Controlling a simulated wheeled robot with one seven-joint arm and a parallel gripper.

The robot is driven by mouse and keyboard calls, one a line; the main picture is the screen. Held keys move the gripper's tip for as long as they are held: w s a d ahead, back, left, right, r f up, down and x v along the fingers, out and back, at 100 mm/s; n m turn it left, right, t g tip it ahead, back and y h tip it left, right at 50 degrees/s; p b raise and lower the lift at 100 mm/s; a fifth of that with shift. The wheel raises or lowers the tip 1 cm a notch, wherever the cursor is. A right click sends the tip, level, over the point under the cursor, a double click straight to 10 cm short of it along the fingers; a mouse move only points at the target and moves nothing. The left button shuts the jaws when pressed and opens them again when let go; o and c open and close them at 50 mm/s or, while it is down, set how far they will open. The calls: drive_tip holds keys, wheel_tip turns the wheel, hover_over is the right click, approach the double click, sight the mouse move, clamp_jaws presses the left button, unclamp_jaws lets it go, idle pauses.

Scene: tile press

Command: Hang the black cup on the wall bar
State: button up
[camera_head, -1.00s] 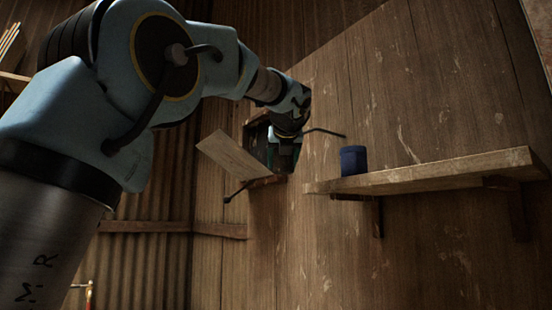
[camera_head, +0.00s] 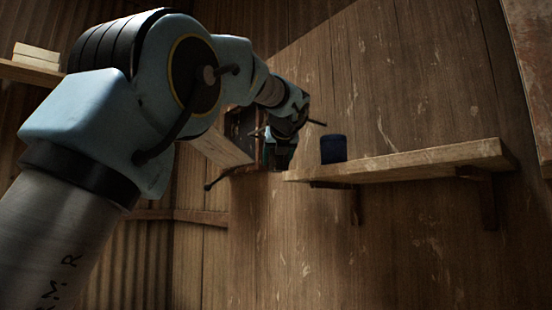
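A dark, almost black-blue, cup-like object (camera_head: 333,149) stands upright near the left end of the wooden wall shelf; no handle shows on it, and I cannot tell whether it is the black cup. My gripper (camera_head: 278,160) hangs down just left of the shelf's left end, apart from this object. Its fingers are small and dark, so their opening and anything between them cannot be made out. A thin dark rod (camera_head: 317,123) shows right of my wrist, above the object; I cannot tell whether it is the wall bar.
The wooden shelf (camera_head: 430,161) sits on brackets on the plank wall. Left of my gripper is an open wall box (camera_head: 240,126) with a tilted board (camera_head: 222,149) and another thin dark rod (camera_head: 217,181) below. Light blocks (camera_head: 37,55) lie on a shelf at the far left.

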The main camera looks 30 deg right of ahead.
drive_tip(key=shift+f, duration=0.25)
drive_tip(key=o, duration=1.5)
drive_tip(key=b+v, duration=0.3)
drive_tip(key=v, duration=0.8)
drive_tip(key=shift+b, duration=0.4)
drive_tip(key=shift+f, duration=0.1)
